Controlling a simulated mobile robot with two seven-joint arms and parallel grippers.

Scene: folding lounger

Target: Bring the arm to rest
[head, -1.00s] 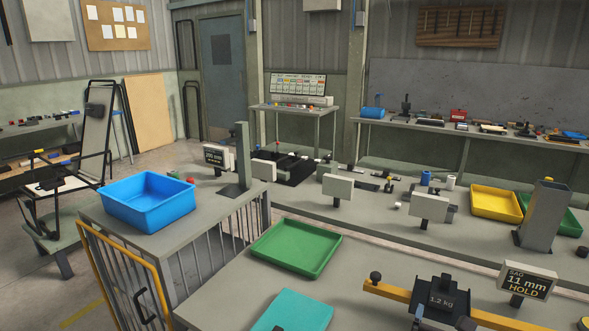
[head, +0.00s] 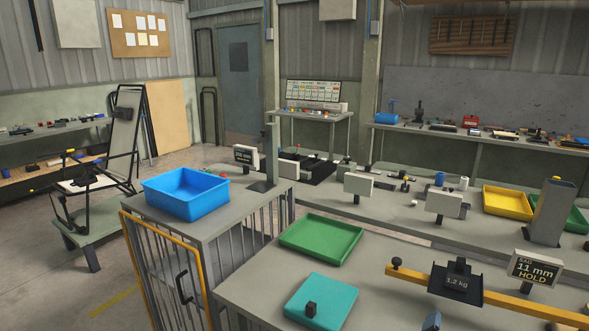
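Neither of my grippers can be made out in the head view. The folding lounger (head: 124,136) stands at the left on a low grey-green stand (head: 104,222). It has a dark frame and a pale back panel that is raised and leaning. A small grey-blue piece shows at the bottom edge right of centre, and I cannot tell what it is.
A blue bin (head: 186,194) sits on a barred cabinet with a yellow-framed door (head: 168,270).

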